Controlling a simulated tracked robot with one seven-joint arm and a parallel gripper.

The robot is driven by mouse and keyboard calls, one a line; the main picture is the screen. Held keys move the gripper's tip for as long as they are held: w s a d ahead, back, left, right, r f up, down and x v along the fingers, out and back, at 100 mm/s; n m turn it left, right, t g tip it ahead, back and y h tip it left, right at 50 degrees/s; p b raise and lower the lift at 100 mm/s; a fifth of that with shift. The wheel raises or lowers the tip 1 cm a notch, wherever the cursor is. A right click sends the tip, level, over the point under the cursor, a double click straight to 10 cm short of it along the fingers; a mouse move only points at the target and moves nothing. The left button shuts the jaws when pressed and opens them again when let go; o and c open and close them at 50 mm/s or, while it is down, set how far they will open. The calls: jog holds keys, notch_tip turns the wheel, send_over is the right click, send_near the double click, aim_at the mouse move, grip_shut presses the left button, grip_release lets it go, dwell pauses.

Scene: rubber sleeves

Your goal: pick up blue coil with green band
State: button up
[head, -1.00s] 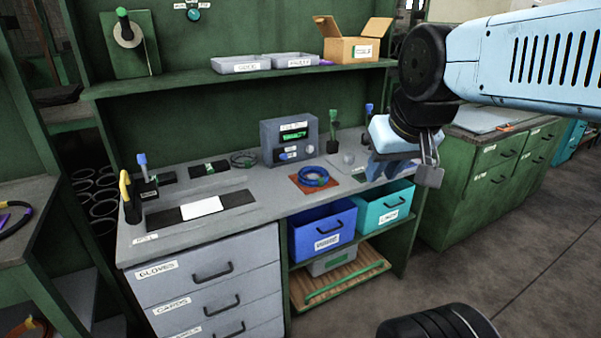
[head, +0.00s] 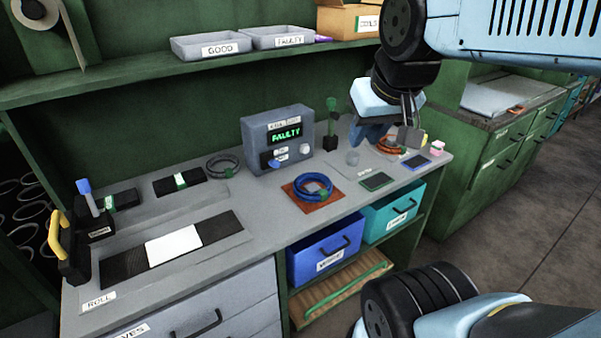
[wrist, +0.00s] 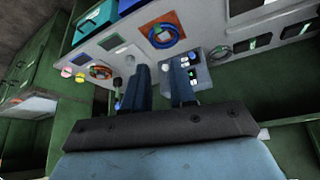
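The blue coil with a green band (head: 313,185) lies flat on an orange-brown square mat (head: 300,205) on the grey bench top, in front of the tester box. Its green band is at the coil's lower right. In the wrist view the blue coil (wrist: 163,31) is near the top centre, beyond the fingertips. My gripper (head: 370,134) hangs above the right part of the bench, behind and right of the coil and apart from it. In the wrist view its two blue fingers (wrist: 158,70) stand apart with nothing seen between them.
A grey tester box (head: 277,141) reads FAULTY. A grey coil (head: 223,166) lies left of it, and an orange-red coil (head: 391,145) lies near my gripper. A shelf with GOOD (head: 210,46) and FAULTY (head: 277,37) trays overhangs the back. Blue (head: 325,251) and teal (head: 393,212) bins sit below.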

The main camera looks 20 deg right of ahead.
jog(key=shift+w, duration=0.25)
jog(key=g, duration=0.6)
send_over(296, 186)
notch_tip(296, 186, down, 17)
jog(key=f, duration=0.8)
jog(key=shift+w+d+f, duration=0.15)
jog(key=shift+w+d, duration=0.05)
jog(key=shift+w, duration=0.1)
jog(key=shift+s+a+f, duration=0.1)
jog(key=shift+f, duration=1.3)
jog(key=shift+s+f, duration=0.1)
jog(key=shift+f, duration=1.3)
